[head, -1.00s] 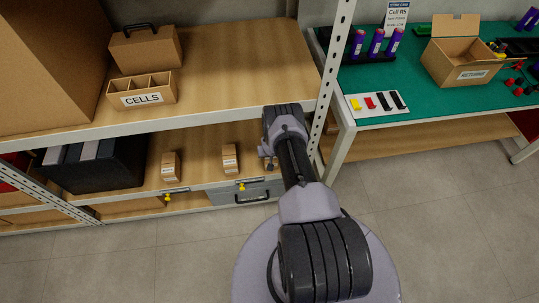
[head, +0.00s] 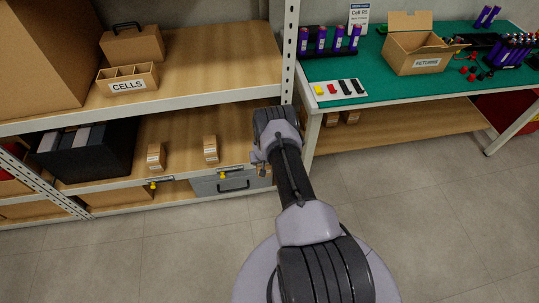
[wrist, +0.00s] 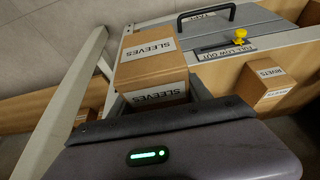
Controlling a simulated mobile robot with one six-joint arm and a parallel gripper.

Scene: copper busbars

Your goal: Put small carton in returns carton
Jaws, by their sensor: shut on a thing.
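The small carton, labelled SLEEVES (wrist: 147,68), is brown and sits between the fingers of my gripper (wrist: 158,97) in the wrist view. My gripper is shut on it. In the head view my gripper (head: 261,163) is mostly hidden behind my arm, at the right end of the lower shelf, and the held carton cannot be made out. The returns carton (head: 413,60) stands on the green bench top at the upper right of the head view, well away from my gripper. Its flaps are up and it is open; its inside is mostly hidden.
Two small cartons (head: 156,157) (head: 210,150) stand on the lower shelf; a RIVETS carton (wrist: 265,84) shows in the wrist view. A white rack post (head: 290,55) stands between shelf and bench. Batteries (head: 330,40) and coloured parts surround the returns carton. Open floor lies in front.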

